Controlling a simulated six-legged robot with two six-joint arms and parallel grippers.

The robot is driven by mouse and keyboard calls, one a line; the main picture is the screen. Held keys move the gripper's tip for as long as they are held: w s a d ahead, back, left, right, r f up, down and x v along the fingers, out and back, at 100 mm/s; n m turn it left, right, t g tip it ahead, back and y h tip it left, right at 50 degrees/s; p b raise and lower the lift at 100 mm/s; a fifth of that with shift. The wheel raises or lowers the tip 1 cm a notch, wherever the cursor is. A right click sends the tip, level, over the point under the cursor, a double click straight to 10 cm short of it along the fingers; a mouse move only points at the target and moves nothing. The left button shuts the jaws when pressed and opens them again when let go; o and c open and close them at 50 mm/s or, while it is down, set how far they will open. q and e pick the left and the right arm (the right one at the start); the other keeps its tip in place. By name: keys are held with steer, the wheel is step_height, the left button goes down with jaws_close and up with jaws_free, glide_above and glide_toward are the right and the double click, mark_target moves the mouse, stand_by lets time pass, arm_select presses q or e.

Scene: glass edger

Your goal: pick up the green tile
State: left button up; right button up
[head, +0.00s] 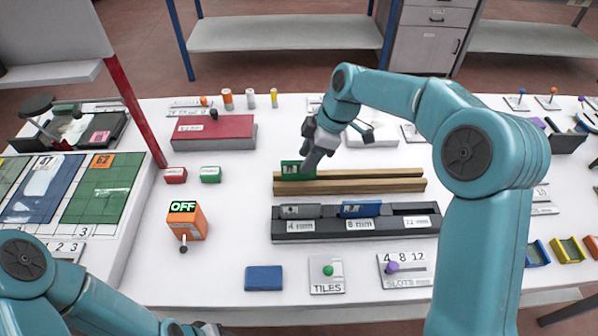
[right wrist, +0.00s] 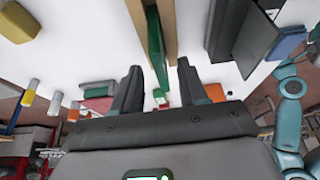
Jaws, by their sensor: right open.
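The green tile (head: 291,170), with a dark label, stands on edge at the left end of the wooden rack (head: 385,186). My right gripper (head: 311,158) is right at the tile, reaching down from the upper right and overlapping its right side in the head view. In the right wrist view the tile (right wrist: 155,45) shows as a thin green edge ahead of the two fingers. My right gripper (right wrist: 160,82) is open, with its fingers spread either side of the tile's line. Contact cannot be told. Only a dark end of my left gripper (head: 207,328) shows at the bottom edge.
A black slotted rack (head: 255,228) holding a grey and a blue tile stands in front. An orange OFF switch box (head: 186,221), a blue block (head: 264,278) and a TILES lever plate (head: 327,287) are nearer. A red box (head: 213,133) stands behind left.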

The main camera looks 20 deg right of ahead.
mark_target(299, 174)
steer(key=x, duration=0.5)
steer(key=shift+a+r+p, duration=0.1)
steer(key=shift+a+p, duration=0.05)
steer(key=shift+p, duration=0.25)
jaws_close()
steer(key=shift+r, duration=0.1)
